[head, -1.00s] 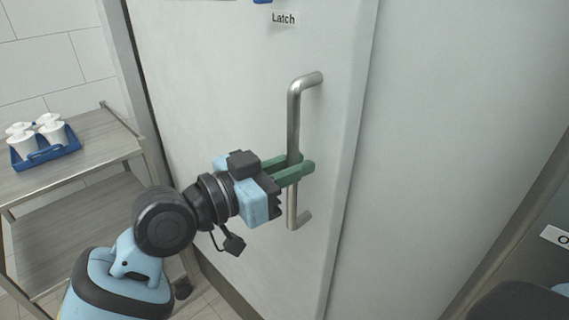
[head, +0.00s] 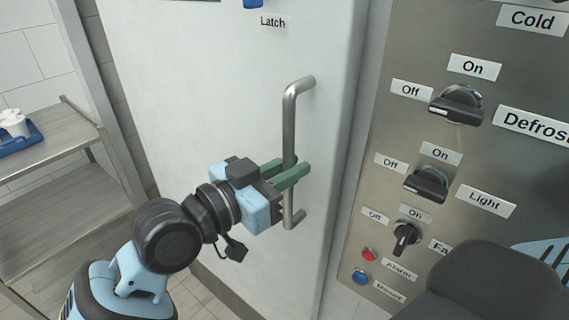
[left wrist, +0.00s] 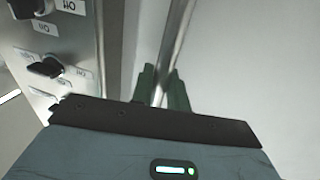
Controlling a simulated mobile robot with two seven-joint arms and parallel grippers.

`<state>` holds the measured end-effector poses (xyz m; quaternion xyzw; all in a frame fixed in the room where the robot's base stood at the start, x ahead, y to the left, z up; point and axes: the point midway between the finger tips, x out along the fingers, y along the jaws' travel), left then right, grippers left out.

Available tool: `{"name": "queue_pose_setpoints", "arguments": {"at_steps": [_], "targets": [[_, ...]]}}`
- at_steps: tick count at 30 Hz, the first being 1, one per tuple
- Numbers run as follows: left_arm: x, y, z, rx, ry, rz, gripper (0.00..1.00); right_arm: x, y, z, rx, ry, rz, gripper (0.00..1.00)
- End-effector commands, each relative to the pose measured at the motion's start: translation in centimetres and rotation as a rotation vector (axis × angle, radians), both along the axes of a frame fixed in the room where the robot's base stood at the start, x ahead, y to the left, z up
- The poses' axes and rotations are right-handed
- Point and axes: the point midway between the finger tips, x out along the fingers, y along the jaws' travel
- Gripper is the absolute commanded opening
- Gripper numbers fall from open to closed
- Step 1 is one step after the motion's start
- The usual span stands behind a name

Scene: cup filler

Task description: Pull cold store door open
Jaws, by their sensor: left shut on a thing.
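The cold store door (head: 220,120) is a pale grey panel with a vertical metal bar handle (head: 289,120) near its right edge. My left gripper (head: 290,172) is shut on the lower half of the handle, with green fingers on either side of the bar. The left wrist view shows the handle (left wrist: 165,60) running between the fingers (left wrist: 163,88). A blue latch (head: 253,3) labelled "Latch" is cut off at the top edge. I cannot tell how far the door stands from its frame. My right gripper is out of view; part of my right arm shows at bottom right.
A steel control panel (head: 400,140) with labelled knobs and red and blue buttons stands right of the door. A metal shelf rack (head: 60,165) stands at left, with a blue tray (head: 38,137) of white cups on top. Tiled floor shows below.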

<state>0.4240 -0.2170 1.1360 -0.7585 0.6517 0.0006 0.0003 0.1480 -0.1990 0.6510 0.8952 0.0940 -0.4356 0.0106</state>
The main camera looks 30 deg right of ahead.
Motion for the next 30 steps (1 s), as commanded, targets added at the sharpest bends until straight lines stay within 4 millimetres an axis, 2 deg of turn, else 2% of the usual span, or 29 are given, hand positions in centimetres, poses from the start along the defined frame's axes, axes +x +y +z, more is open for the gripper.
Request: {"name": "queue_pose_setpoints", "arguments": {"at_steps": [14, 15, 18, 26, 30], "targets": [[-0.25, -0.11, 0.06, -0.002, 0.0, -0.002, 0.0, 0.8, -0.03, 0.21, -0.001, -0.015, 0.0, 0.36], [-0.24, -0.11, 0.06, -0.002, 0.0, -0.002, 0.21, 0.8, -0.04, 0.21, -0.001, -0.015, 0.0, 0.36], [-0.21, -0.09, 0.05, -0.002, 0.0, -0.001, 0.34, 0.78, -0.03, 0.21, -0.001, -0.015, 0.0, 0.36], [-0.13, -0.02, 0.04, -0.002, 0.0, 0.0, 0.34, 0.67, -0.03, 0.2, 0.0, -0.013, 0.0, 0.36], [-0.21, 0.79, -0.03, -0.002, 0.0, 0.001, 0.34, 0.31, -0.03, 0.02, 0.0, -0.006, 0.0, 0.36]]}}
